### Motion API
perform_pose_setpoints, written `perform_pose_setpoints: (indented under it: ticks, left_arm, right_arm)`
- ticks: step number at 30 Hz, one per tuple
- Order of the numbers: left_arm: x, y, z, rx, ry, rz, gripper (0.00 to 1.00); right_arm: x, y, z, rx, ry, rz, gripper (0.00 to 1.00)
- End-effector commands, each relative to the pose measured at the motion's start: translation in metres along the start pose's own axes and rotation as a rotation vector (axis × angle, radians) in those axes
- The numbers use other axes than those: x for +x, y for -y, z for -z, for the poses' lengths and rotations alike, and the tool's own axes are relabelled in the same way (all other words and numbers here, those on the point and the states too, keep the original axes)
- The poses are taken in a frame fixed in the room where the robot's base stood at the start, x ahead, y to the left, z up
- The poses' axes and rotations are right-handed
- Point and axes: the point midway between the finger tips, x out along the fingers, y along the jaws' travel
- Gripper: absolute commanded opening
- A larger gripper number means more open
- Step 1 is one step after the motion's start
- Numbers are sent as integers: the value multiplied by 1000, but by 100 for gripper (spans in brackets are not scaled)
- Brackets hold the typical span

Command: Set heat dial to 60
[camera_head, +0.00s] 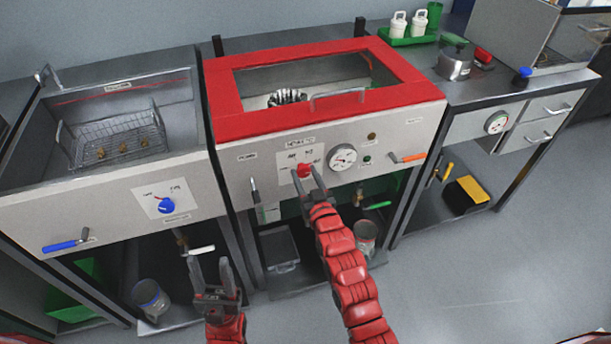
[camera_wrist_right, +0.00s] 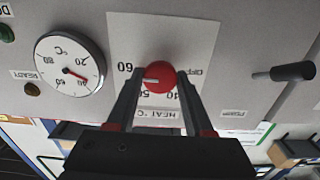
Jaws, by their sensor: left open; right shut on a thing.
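The red heat dial (camera_head: 304,170) sits on a white label plate on the front of the middle, red-topped machine. In the right wrist view the dial (camera_wrist_right: 159,75) shows a white pointer line aimed left, close to the printed 60 and slightly toward the 50 side. The wrist view is upside down, with OFF on the dial's right. My right gripper (camera_head: 308,184) is shut on the dial; its fingers (camera_wrist_right: 159,93) lie on either side of it. My left gripper (camera_head: 212,274) is open and empty, low in front of the gap between the left and middle machines.
A round gauge (camera_head: 342,157) is right of the dial, with small indicator lamps beside it. A black-handled lever (camera_head: 254,191) is left of it. The left machine has a blue dial (camera_head: 166,205) and a wire basket (camera_head: 110,136). A green tray (camera_head: 408,37) stands at the back right.

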Motion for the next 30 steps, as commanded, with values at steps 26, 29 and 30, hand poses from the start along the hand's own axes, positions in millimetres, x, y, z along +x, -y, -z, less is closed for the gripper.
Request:
perform_pose_setpoints:
  ticks: [26,29,30]
  left_arm:
    - [-2,0,0,0,0,0,50]
    - [-4,0,-1,0,0,0,50]
    - [-5,0,-1,0,0,0,50]
  right_arm:
    - [-14,0,-2,-1,2,0,82]
    - [-31,0,-2,-1,2,-1,82]
    - [-40,-1,-4,-1,5,-1,82]
